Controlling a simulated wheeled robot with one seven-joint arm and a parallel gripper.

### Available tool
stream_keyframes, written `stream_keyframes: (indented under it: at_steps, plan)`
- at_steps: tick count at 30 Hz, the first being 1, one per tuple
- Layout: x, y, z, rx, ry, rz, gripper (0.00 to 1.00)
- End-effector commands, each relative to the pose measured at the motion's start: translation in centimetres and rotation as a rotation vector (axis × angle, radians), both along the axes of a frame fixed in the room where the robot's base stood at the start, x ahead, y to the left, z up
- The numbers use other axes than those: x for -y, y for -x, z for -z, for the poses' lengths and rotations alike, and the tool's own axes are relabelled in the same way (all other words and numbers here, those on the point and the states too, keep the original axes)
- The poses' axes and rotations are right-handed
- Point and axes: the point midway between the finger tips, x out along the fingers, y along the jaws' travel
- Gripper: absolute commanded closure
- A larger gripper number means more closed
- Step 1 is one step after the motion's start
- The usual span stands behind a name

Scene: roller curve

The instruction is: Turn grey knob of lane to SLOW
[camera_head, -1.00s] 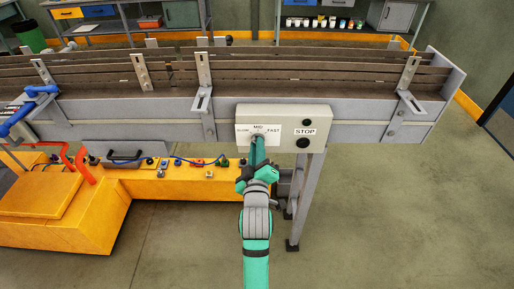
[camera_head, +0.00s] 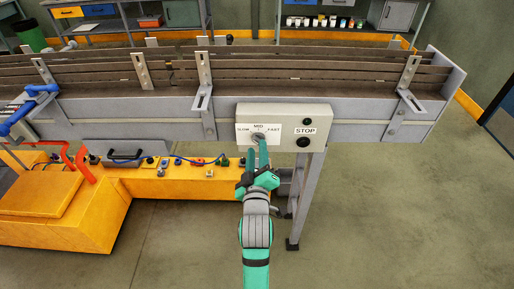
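The grey knob (camera_head: 258,137) sits on a white label plate on the front of the control box (camera_head: 319,114). The plate reads SLOW at left, MID at top and FAST at right. The knob is small and partly covered by the fingers; its mark seems to point up near MID, but I cannot tell exactly. My gripper (camera_head: 259,151) is right at the knob, from below and in front. Its two green fingers show a narrow gap between them, and I see no grip on the knob.
A black STOP button (camera_head: 303,143) and a small green lamp (camera_head: 307,122) are on the box's right side. A grey support leg (camera_head: 306,195) stands right of my arm. Floor at the right is free.

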Motion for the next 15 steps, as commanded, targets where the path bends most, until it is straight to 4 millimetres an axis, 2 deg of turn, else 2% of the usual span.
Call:
stream_keyframes:
  at_steps: [3,9,15]
  plan:
    - [0.0,2.4,0.1,-0.001,0.000,0.000,0.69]
    - [0.0,5.9,0.1,-0.001,0.001,-0.001,0.69]
    - [0.0,8.0,0.1,-0.001,0.001,0.000,0.69]
